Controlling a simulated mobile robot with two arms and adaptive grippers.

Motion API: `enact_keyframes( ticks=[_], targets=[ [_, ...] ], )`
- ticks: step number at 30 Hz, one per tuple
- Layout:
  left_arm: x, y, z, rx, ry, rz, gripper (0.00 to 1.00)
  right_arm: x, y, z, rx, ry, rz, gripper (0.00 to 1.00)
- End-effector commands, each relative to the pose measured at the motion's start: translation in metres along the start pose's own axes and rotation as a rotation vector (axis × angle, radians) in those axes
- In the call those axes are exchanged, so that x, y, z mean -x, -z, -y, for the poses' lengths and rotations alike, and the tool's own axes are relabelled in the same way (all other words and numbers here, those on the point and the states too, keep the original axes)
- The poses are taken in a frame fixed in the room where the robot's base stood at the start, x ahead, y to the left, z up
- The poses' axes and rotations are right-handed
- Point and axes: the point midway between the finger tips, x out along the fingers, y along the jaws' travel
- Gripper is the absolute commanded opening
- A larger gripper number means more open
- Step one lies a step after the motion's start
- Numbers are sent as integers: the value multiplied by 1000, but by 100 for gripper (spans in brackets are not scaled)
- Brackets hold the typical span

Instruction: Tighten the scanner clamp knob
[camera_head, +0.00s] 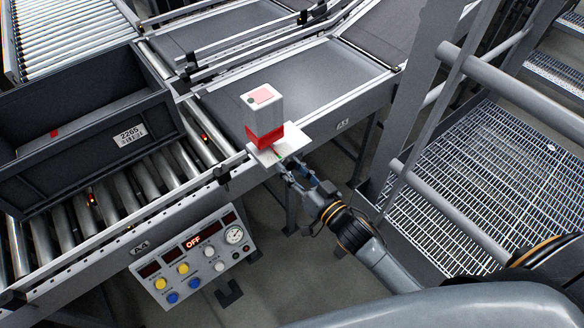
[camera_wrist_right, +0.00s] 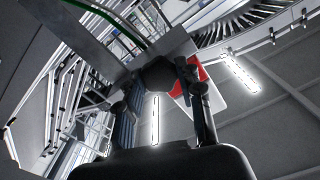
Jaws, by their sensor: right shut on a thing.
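The scanner (camera_head: 263,112) is a pale grey box with a red lower part. It stands on a light mounting plate (camera_head: 297,136) at the conveyor's side rail. My right gripper (camera_head: 293,172) reaches up from the lower right to just under the plate's near edge. In the right wrist view a dark, many-sided clamp knob (camera_wrist_right: 157,76) sits between the two fingers of my right gripper (camera_wrist_right: 160,88), which is shut on it. The scanner's red part (camera_wrist_right: 203,72) shows behind the right finger. In the head view the knob is hidden or too small to make out. My left gripper is not in view.
A dark crate (camera_head: 75,165) sits on the roller conveyor (camera_head: 150,185) at left. A control panel (camera_head: 195,258) reading OFF hangs below the rail. A grey belt (camera_head: 310,80) runs behind the scanner. Railings (camera_head: 430,190) and grated flooring (camera_head: 490,180) lie at right.

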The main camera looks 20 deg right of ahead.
Motion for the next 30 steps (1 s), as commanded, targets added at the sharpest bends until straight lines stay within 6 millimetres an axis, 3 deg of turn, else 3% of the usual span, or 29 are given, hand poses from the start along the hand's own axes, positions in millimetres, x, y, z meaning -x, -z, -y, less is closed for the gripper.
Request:
enact_keyframes(
  ticks=[30],
  targets=[
    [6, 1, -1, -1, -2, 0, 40, 0, 0, 0, 953, -1, 0, 5]
  ],
)
